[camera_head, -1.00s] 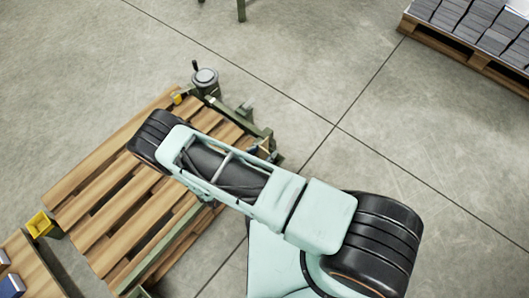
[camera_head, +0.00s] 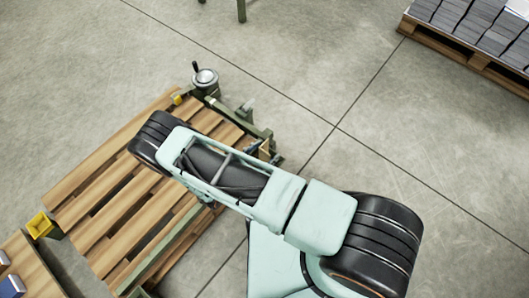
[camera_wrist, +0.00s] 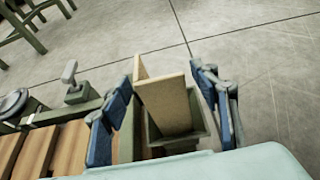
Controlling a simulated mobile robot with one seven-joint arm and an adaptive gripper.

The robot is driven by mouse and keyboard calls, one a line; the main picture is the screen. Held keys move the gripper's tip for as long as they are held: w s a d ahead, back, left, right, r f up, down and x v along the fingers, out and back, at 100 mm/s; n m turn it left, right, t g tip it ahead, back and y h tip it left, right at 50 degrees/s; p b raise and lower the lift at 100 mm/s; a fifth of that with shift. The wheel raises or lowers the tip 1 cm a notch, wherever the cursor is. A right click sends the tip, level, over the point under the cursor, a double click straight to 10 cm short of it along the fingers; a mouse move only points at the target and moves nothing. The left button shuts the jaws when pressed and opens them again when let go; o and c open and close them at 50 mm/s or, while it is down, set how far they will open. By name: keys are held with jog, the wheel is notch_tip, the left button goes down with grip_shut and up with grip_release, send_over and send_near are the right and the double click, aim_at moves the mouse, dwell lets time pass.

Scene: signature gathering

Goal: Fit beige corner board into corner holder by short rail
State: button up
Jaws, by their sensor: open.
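The beige corner board (camera_wrist: 168,100) stands in the wrist view between the two blue fingers of my gripper (camera_wrist: 160,105). The fingers are apart, with a gap on each side of the board. Its lower end is inside the grey-green corner holder (camera_wrist: 182,143), and it leans slightly. How deep it sits is hidden. In the head view my arm covers most of the gripper; a bit of the beige board (camera_head: 265,148) shows past the arm near the green frame's right corner.
A slatted wooden pallet (camera_head: 110,215) lies beside the green frame. A crank with a round grey top (camera_head: 205,78) stands at its far corner. A yellow corner holder (camera_head: 40,224) is at left. Another pallet with grey stacks (camera_head: 480,28) is far right. The floor between is clear.

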jog(key=p+v, duration=0.3)
jog(key=v, duration=0.9)
jog(key=shift+r, duration=0.1)
